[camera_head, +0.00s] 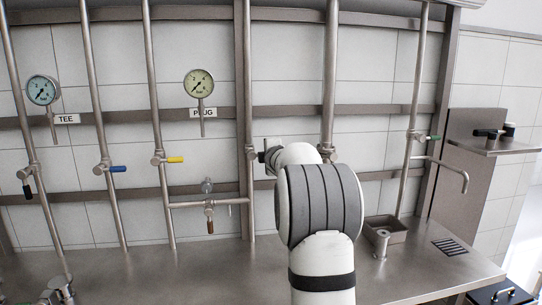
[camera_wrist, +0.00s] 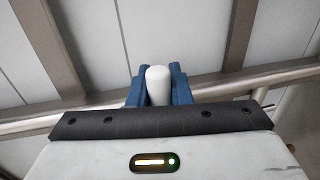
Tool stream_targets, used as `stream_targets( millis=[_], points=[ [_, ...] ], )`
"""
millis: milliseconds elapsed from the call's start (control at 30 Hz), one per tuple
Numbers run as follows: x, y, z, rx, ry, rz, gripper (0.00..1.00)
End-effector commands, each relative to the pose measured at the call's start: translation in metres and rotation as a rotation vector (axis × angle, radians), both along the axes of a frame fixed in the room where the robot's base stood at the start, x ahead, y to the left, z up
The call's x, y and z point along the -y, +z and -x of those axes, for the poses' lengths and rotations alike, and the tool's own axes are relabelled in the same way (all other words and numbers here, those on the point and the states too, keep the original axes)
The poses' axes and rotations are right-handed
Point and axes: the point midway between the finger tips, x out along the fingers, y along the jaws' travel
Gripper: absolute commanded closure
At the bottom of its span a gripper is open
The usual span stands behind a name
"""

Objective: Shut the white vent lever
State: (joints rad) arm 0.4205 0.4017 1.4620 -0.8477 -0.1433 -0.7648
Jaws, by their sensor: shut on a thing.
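In the wrist view my gripper (camera_wrist: 158,88) has its two blue fingers closed on a white rounded handle (camera_wrist: 158,84), which looks like the white vent lever. A steel pipe runs across just behind it. The lever's valve body and its angle to its pipe are hidden behind my gripper. In the head view my arm reaches up to the middle pipes and covers my fingers and the white lever.
Other levers stand on nearby pipes: black (camera_head: 27,191), blue (camera_head: 118,169), yellow (camera_head: 175,159), brown (camera_head: 210,227) and green (camera_head: 433,138). Gauges (camera_head: 199,83) hang above.

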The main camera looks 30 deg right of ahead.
Motion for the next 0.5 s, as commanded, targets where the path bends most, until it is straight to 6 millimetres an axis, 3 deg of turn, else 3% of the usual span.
stream_targets(
  millis=[167,200,500],
  points=[
    [0.0007,-0.0011,0.0005,-0.002,0.001,0.002,1.00],
    [0.0010,-0.0011,0.0007,-0.002,0.000,0.003,0.81],
    [0.0028,-0.0008,0.0013,-0.001,-0.003,0.001,0.60]
  ],
)
